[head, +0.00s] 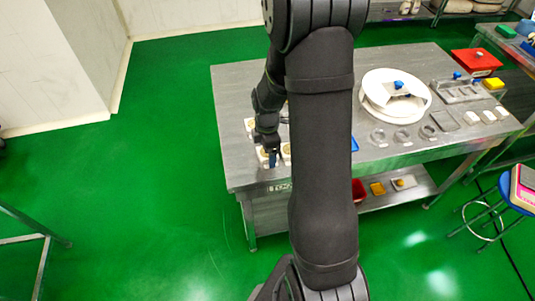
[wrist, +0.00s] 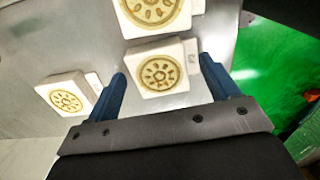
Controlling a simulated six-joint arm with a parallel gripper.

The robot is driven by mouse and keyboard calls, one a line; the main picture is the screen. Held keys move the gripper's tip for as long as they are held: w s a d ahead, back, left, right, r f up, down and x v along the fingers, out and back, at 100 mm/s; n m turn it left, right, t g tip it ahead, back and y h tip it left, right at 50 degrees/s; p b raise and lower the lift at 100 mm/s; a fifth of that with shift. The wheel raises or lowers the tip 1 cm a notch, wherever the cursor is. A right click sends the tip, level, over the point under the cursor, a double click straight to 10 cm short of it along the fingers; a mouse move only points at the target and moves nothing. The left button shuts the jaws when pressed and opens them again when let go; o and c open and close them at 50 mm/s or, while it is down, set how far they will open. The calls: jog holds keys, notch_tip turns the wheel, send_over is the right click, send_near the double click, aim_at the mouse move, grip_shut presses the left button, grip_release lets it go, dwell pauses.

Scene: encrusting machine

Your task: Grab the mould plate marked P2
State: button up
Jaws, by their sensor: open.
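Several cream square mould plates with round golden flower patterns stand on the metal table. In the wrist view one plate (wrist: 157,74) lies between the tips of my open gripper (wrist: 163,66), with a finger to either side and nothing clamped. A second plate (wrist: 155,14) is just beyond it, cut by the top edge. A third plate (wrist: 68,97) lies outside the left finger.
The metal table (head: 238,90) has its left edge close to the plates. To the right stand a white round turntable (head: 381,108), several flat dishes and a red box (head: 476,62). My arm hides the table's middle. Green floor is free at left.

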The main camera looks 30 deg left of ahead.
jog(key=c, duration=1.1)
jog(key=shift+r, duration=0.15)
